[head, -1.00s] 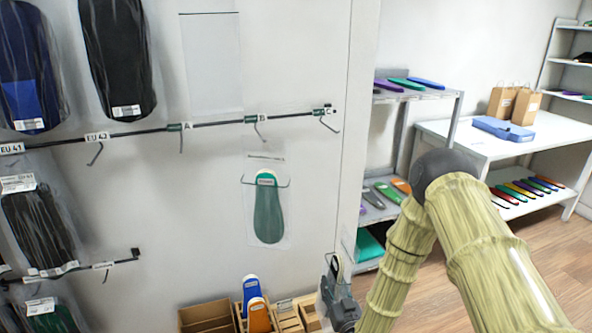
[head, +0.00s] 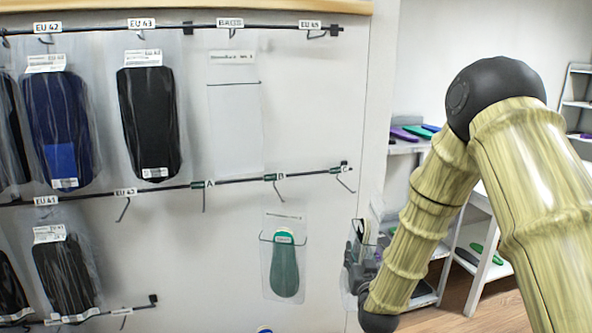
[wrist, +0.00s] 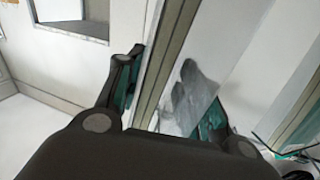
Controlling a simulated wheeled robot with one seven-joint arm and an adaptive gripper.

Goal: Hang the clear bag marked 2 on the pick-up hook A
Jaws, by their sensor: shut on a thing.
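Pick-up hook A (head: 204,200) hangs empty under its green label on the middle rail. My gripper (head: 364,258) is low at the right edge of the wall panel, to the right of and below hook A. It is shut on a clear bag (head: 376,222) whose film rises above the jaws; its mark cannot be read. In the wrist view, my gripper's fingers (wrist: 170,100) stand on either side of a pale, partly see-through sheet with a grey shape, likely the bag (wrist: 192,98).
Hooks B (head: 277,190) and C (head: 345,180) are bare beside A. A clear bag with a green insole (head: 285,265) hangs below B. An empty clear sleeve (head: 235,125) hangs above A. Bagged black insoles (head: 150,120) hang left. Shelves (head: 400,145) stand right.

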